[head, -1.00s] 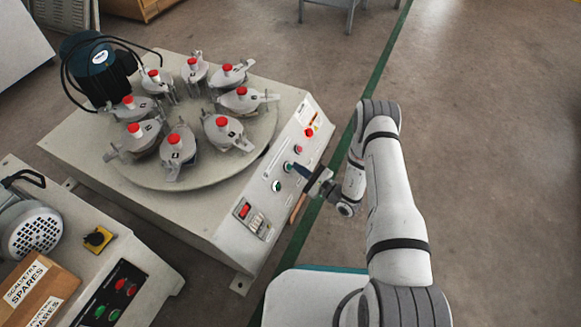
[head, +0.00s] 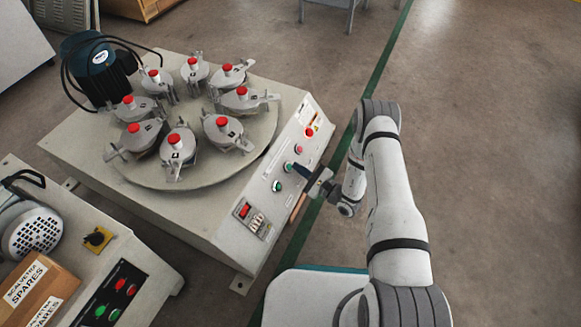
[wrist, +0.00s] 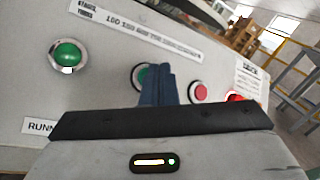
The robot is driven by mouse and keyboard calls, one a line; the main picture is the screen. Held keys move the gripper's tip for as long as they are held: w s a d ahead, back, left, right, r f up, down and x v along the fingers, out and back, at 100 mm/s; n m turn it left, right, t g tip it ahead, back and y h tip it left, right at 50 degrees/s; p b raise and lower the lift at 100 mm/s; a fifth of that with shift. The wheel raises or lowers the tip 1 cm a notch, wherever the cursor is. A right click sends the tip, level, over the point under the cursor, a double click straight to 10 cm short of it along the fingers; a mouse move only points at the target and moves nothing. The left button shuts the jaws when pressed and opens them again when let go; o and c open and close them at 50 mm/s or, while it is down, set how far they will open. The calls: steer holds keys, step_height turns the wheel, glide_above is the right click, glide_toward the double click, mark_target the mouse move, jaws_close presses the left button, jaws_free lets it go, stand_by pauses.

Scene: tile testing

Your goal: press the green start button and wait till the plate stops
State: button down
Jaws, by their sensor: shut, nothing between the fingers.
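The test machine's sloped control panel (head: 262,196) carries two green buttons or lamps. The lower green one (head: 277,186) is fully visible; in the wrist view it is at left (wrist: 67,56), above a cut-off label starting "RUNN". The other green button (head: 288,166) is mostly hidden behind my fingers in the wrist view (wrist: 141,77). My gripper (head: 297,168) is shut and empty, its dark blue fingertips (wrist: 157,72) right at that button. I cannot tell whether they touch it. The round plate (head: 200,180) holds several grey pots with red knobs.
A red button (head: 298,149) and a red mushroom button (head: 309,132) sit farther up the panel. A red switch (head: 244,210) is near its lower end. A second machine (head: 140,262) with a cardboard box (head: 40,292) stands at lower left. Floor at right is clear.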

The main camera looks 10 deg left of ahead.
steer(key=shift+w+a+f+b, duration=0.15)
steer(key=shift+a+f+b, duration=0.1)
steer(key=shift+a+b, duration=0.1)
